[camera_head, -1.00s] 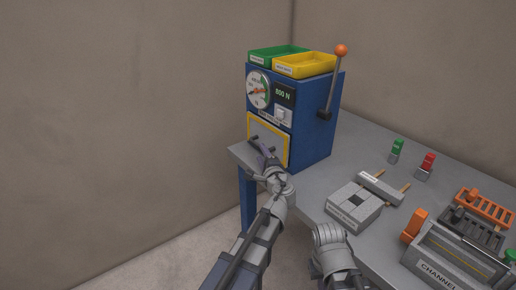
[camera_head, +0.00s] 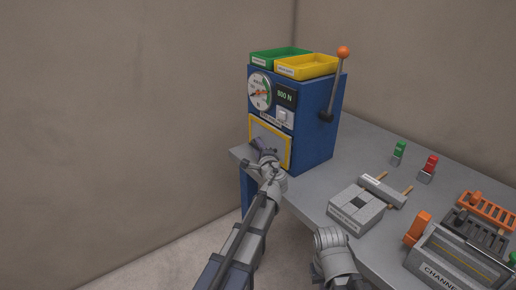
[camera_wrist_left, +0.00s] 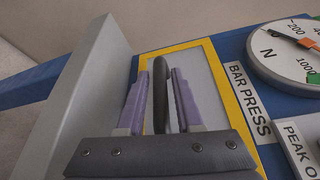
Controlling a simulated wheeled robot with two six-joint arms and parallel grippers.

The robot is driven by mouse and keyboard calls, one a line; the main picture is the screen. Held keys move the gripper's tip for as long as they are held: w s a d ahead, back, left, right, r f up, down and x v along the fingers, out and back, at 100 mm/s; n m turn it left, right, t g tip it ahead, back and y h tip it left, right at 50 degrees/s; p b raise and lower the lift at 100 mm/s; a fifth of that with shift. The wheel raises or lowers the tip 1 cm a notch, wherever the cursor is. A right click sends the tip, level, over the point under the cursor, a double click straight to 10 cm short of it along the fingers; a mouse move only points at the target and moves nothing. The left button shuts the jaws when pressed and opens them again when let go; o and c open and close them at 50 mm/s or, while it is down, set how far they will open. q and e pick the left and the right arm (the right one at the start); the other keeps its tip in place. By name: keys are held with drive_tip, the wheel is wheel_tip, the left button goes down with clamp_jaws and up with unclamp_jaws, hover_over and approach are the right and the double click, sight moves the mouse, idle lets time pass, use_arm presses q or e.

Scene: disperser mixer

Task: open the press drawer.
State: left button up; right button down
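The blue press (camera_head: 310,125) stands on the table's far left corner. Its drawer front (camera_head: 270,140) is a grey panel in a yellow frame and looks flush with the press face. The panel and frame also fill the middle of the left wrist view (camera_wrist_left: 213,92). My left gripper (camera_head: 263,147) is at the drawer front. In the wrist view, its two purple fingers (camera_wrist_left: 160,98) stand on either side of the dark handle (camera_wrist_left: 160,85), with narrow gaps visible. The fingers look open around it. My right arm shows at the bottom, but its fingers are out of sight.
Green (camera_head: 275,57) and yellow (camera_head: 305,67) trays sit on the press. A lever with an orange knob (camera_head: 343,52) is on its right side. A grey block (camera_head: 355,210), small red and green items and a channel fixture (camera_head: 455,262) occupy the grey table (camera_head: 345,150).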

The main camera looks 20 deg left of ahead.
use_arm(q)
clamp_jaws()
idle(1.1)
